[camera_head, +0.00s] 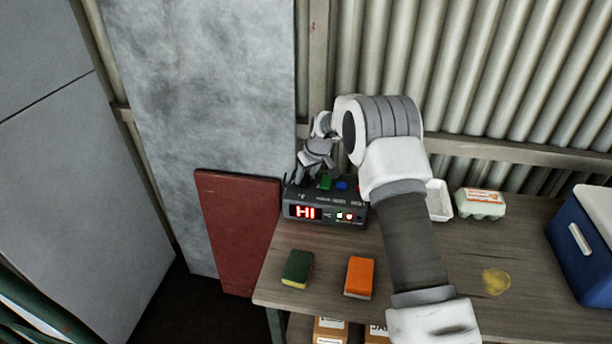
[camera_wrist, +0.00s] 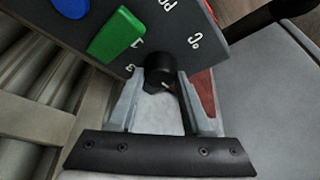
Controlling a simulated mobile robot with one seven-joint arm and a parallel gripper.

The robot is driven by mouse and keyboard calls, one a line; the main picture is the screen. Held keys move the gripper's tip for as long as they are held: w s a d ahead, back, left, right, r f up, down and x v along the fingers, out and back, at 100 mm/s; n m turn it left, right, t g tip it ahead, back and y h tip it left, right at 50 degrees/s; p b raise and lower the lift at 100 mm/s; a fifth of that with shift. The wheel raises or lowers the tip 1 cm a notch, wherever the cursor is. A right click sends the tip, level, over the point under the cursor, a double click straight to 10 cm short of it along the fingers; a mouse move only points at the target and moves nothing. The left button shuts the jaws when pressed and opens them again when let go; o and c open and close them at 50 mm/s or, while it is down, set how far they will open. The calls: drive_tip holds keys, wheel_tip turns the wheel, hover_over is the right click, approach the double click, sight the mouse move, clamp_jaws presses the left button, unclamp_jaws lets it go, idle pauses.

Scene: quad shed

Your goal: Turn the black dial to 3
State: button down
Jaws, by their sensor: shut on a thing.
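A dark control box (camera_head: 326,199) stands on the wooden table against the wall. Its front display reads "HI" in red. The black dial (camera_wrist: 160,70) sits on the box's top panel, near one corner. A small light pointer mark shows on it in the wrist view; the number it points to is hard to tell. Digits are printed around it, partly hidden. My gripper (camera_wrist: 155,98) is shut on the dial, with one finger on each side.
A green button (camera_wrist: 115,35) and a blue button (camera_wrist: 72,6) are beside the dial. A green sponge (camera_head: 297,268) and an orange sponge (camera_head: 359,277) lie in front of the box. A white tray, an egg carton (camera_head: 481,203) and a blue cooler (camera_head: 585,240) are to the right.

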drive_tip(key=m+h, duration=0.1)
drive_tip(key=m, duration=0.1)
drive_tip(key=m+b, duration=0.1)
drive_tip(key=m, duration=0.2)
drive_tip(key=shift+a+t+h, duration=0.2)
drive_tip(key=shift+t+h, duration=0.2)
drive_tip(key=m+h+b, duration=0.1)
drive_tip(key=m+h, duration=0.1)
drive_tip(key=m, duration=0.3)
drive_tip(key=shift+a, duration=0.15)
drive_tip(key=m+h, duration=0.1)
drive_tip(key=m, duration=0.2)
drive_tip(key=m+g+h, duration=0.1)
drive_tip(key=m, duration=0.1)
drive_tip(key=shift+m, duration=0.4)
drive_tip(key=shift+w+a+m+g+h, duration=0.15)
drive_tip(key=shift+m+g, duration=0.3)
drive_tip(key=shift+m, duration=0.55)
drive_tip(key=shift+s+d+m+g+h, duration=0.15)
drive_tip(key=shift+m+g, duration=0.3)
drive_tip(key=shift+m, duration=0.55)
drive_tip(key=shift+w+a+m, duration=0.1)
drive_tip(key=shift+m, duration=0.2)
drive_tip(key=shift+c, duration=1.7)
unclamp_jaws()
